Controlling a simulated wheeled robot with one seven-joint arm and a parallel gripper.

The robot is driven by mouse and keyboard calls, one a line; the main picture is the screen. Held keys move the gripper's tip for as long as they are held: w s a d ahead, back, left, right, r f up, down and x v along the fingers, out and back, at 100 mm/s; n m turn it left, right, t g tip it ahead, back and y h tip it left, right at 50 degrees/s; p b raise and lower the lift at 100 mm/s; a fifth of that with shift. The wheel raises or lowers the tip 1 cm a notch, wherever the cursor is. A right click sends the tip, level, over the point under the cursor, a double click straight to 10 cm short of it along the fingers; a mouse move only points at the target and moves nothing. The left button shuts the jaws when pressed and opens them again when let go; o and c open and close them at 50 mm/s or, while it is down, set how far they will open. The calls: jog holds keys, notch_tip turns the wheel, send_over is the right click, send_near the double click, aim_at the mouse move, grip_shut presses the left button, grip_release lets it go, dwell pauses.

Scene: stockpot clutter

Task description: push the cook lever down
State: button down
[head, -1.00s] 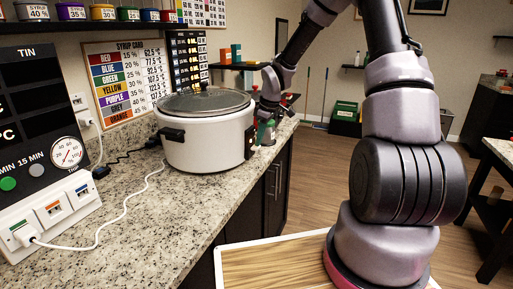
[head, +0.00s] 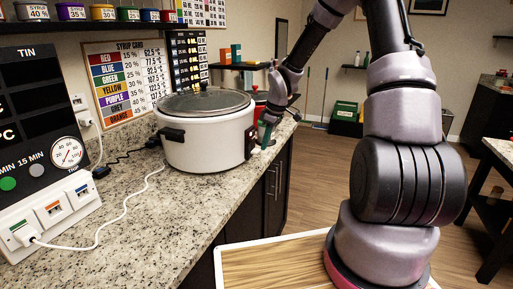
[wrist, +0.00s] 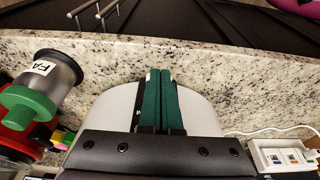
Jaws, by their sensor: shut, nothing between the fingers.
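The white cooker (head: 205,145) with a glass lid stands on the granite counter. A dark panel (head: 249,142) is on its right side, and the cook lever cannot be made out there. My gripper (head: 264,146) is at that side, green fingers pointing down, very close to the panel; whether they touch it I cannot tell. In the wrist view my gripper (wrist: 159,73) is shut and empty, its green fingers together over the pale cooker body (wrist: 108,107), which shows on both sides of them.
The wrist view shows a dark jar with a green part (wrist: 35,105) at left and a white socket strip (wrist: 283,157) at right. A white cable (head: 125,205) crosses the counter. The counter's front edge is close to the gripper.

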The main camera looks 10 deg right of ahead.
jog(key=shift+s+d+r, duration=0.1)
jog(key=shift+s+d, duration=0.1)
jog(key=shift+d, duration=0.05)
jog(key=v, duration=1)
jog(key=shift+r, duration=0.4)
jog(key=shift+s+d+r, duration=0.1)
jog(key=shift+s+d, duration=0.05)
